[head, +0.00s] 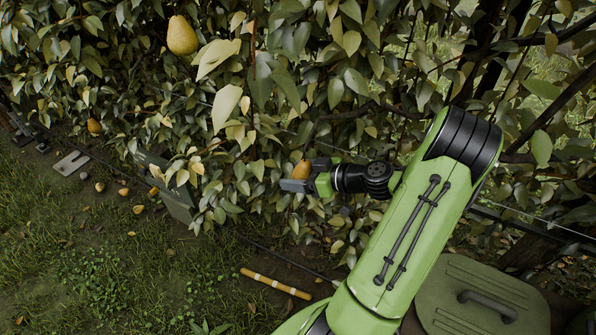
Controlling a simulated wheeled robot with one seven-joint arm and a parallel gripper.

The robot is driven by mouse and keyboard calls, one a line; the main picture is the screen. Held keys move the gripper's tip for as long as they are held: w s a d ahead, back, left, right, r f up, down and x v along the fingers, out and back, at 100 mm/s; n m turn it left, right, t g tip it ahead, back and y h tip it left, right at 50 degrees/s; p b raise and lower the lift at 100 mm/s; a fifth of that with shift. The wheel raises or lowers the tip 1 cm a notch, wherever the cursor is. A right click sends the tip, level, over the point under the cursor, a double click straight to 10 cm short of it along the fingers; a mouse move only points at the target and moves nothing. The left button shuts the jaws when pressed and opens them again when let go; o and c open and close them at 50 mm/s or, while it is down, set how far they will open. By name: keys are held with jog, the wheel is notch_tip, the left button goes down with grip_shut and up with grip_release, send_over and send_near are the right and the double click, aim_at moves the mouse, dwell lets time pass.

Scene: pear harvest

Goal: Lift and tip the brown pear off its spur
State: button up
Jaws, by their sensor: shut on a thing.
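The brown pear (302,169) shows at the edge of the leaves in the middle of the head view, its upper part visible above the jaws. My gripper (296,184) reaches in from the right and is shut on the pear. The stem and the spur are hidden among leaves, so I cannot tell whether the pear is still attached.
A yellow pear (182,36) hangs at the upper left, and a smaller orange-brown one (94,126) hangs lower left. Dense leaves surround my gripper. A green box (165,188) stands under the foliage. A striped stick (276,284) lies on the open grass. A green lid (480,300) is lower right.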

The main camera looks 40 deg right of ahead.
jog(key=shift+s+a+m+g+p, duration=0.2)
jog(key=shift+s+m+g+p, duration=0.1)
jog(key=shift+r, duration=0.1)
jog(key=shift+s+a+r+p, duration=0.1)
jog(key=shift+s+a+p, duration=0.15)
jog(key=shift+p, duration=0.4)
jog(key=shift+s+m+g+y+p, duration=0.2)
jog(key=shift+m+g+y+p, duration=0.1)
jog(key=shift+m+g, duration=0.15)
jog(key=shift+a, duration=0.1)
jog(key=shift+s+a+r+g+p, duration=0.15)
jog(key=shift+s+g+p, duration=0.2)
jog(key=shift+p, duration=0.35)
jog(key=shift+s+a+m+g, duration=0.1)
jog(key=shift+m+g, duration=0.2)
jog(key=shift+m, duration=0.05)
